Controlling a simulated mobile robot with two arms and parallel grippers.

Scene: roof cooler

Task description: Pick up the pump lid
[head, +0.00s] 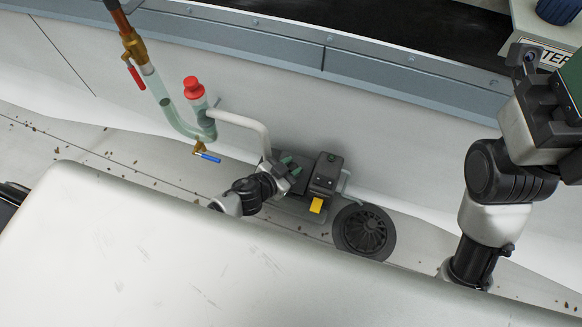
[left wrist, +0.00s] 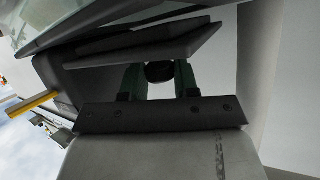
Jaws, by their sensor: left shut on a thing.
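The dark grey pump (head: 325,175) stands low against the wall in the head view, with a yellow part on its front. My left gripper (head: 289,168) reaches its left side; its green-tipped fingers are at the pump's top. In the left wrist view, the left gripper (left wrist: 158,82) has its two green fingers on either side of a dark round piece (left wrist: 158,71), which looks like the knob of the pump lid. A dark flat slab (left wrist: 150,45) lies just beyond; I cannot tell whether it is the lid. My right gripper (head: 570,80) is at the right edge, partly cut off.
Left of the pump stands a clear pipe with a red cap (head: 194,87), a red-handled valve (head: 136,76) and a blue-handled valve (head: 207,157). A round black drain grate (head: 364,231) lies right of the pump. A large white housing (head: 150,260) fills the front.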

